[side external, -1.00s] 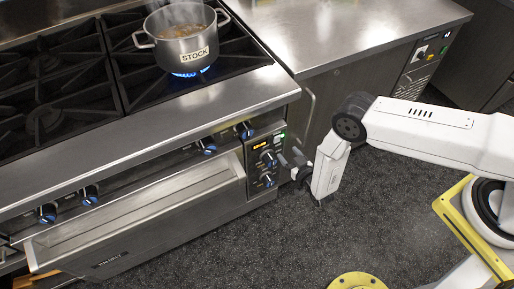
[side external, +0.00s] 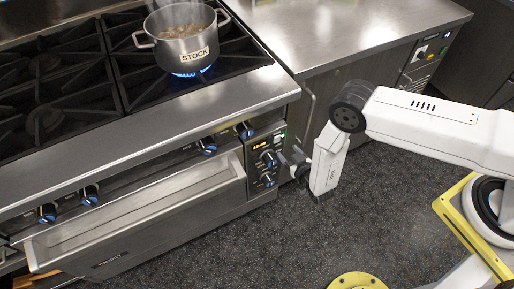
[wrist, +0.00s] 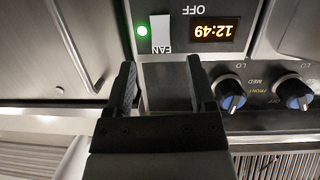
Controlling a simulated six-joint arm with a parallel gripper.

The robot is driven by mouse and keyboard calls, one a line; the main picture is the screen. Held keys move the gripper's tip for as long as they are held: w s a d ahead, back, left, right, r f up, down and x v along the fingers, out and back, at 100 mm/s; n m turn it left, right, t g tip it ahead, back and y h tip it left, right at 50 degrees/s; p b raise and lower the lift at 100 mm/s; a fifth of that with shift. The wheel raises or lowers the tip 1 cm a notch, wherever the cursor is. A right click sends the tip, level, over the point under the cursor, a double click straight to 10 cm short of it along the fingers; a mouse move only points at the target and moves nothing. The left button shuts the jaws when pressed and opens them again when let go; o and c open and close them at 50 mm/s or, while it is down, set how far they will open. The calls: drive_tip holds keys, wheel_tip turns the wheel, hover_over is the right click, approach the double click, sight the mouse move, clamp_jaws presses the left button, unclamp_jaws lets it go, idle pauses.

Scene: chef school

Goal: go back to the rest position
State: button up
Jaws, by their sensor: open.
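My gripper (side external: 292,160) is in front of the right end of the range, close to its small control panel (side external: 262,160). In the wrist view, my gripper (wrist: 160,84) shows two dark fingers spread apart with nothing between them. Past the fingertips, upside down, are a lit green light, a FAN switch (wrist: 161,33) and a clock display (wrist: 217,33) reading 12:49. Two knobs with blue marks (wrist: 232,100) are to the right of the fingers. Whether a fingertip touches the panel, I cannot tell.
A steaming pot labelled STOCK (side external: 181,40) stands over a blue flame on the range. A long drawer (side external: 140,215) stands open at the range front. A steel counter (side external: 345,30) is to the right. The dark floor (side external: 260,250) below is mostly clear.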

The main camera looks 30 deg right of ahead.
drive_tip(key=w+r+g, duration=0.2)
drive_tip(key=r, duration=0.1)
drive_tip(key=w+a+r+n+h, duration=0.1)
drive_tip(key=shift+w+r+g, duration=0.15)
drive_tip(key=shift+w+g, duration=0.2)
drive_tip(key=shift+g, duration=0.05)
drive_tip(key=s+a+r+n+g+y, duration=0.15)
drive_tip(key=r+g, duration=0.25)
drive_tip(key=r, duration=0.4)
drive_tip(key=s+a+r+n+g+y, duration=0.1)
drive_tip(key=s+r+n+g, duration=0.15)
drive_tip(key=r, duration=0.55)
drive_tip(key=s+d+r+m+g, duration=0.3)
drive_tip(key=s+d+r+m, duration=0.2)
drive_tip(key=s+d+r, duration=0.8)
drive_tip(key=s+d+h, duration=0.1)
drive_tip(key=s+d, duration=0.1)
drive_tip(key=s, duration=0.1)
drive_tip(key=shift+s+d, duration=0.15)
drive_tip(key=shift+d, duration=0.2)
drive_tip(key=shift+g, duration=0.25)
